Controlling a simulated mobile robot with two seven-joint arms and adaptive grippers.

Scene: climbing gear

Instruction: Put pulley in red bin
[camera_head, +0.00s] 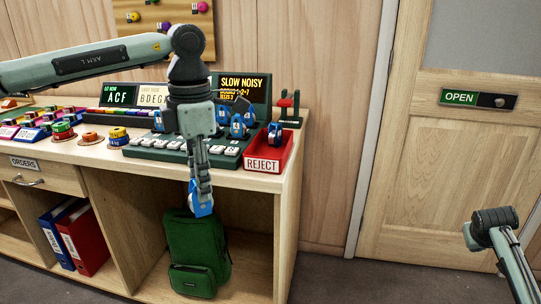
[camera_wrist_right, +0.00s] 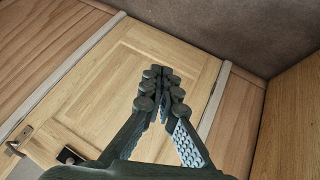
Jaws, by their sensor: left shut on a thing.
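My left gripper (camera_head: 200,196) points down in front of the counter and is shut on a blue pulley (camera_head: 203,209). The pulley hangs below the counter's front edge, in front of the green bag; the fingers hide its upper part. The red bin (camera_head: 263,164), labelled REJECT, sits on the counter's right end, up and to the right of the pulley. A blue and dark item (camera_head: 274,132) shows in the bin. My right gripper (camera_wrist_right: 158,82) shows in the right wrist view, its fingertips together with nothing seen between them; it faces wooden panels.
The wooden counter (camera_head: 110,157) has open shelves with a green bag (camera_head: 197,250) and binders (camera_head: 83,238). Several blue items (camera_head: 238,125) stand on a rack behind the keyed board (camera_head: 182,149), left of the bin. A wooden door (camera_head: 450,165) stands right.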

